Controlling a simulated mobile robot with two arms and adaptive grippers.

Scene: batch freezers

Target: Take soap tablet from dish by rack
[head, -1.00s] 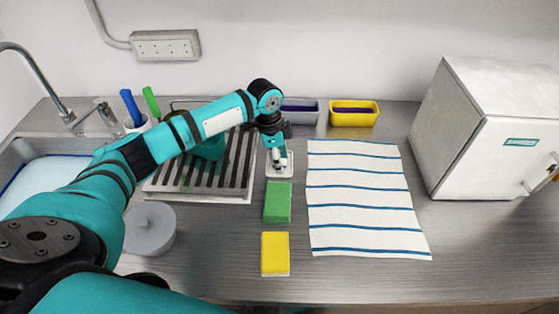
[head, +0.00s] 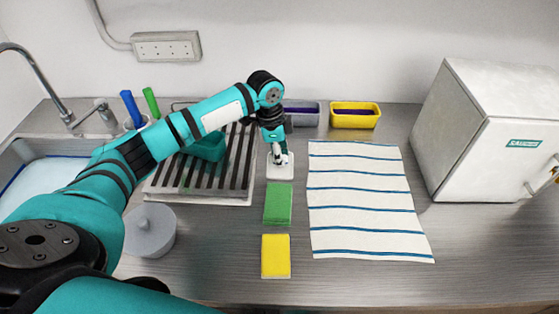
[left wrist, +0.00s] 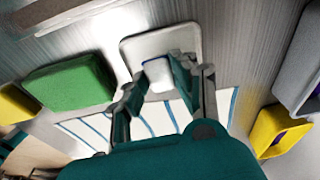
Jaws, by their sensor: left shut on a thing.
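The white square soap dish (head: 284,171) stands just right of the drying rack (head: 240,180). The soap tablet (left wrist: 157,70) is a small pale block with a bluish side, seen in the left wrist view between the fingertips. My left gripper (head: 276,158) points down over the dish and is shut on the tablet. In the left wrist view, its two dark fingers (left wrist: 160,82) flank the tablet, with the dish (left wrist: 136,45) around and behind it. I cannot tell whether the tablet still touches the dish. In the head view my gripper mostly hides the tablet. My right gripper is out of view.
A green sponge (head: 278,203) and a yellow sponge (head: 275,255) lie in front of the dish. A striped towel (head: 365,200) lies to the right. Grey (head: 303,119) and yellow (head: 355,119) bins stand behind. A grey lidded pot (head: 150,232) stands left of the sponges.

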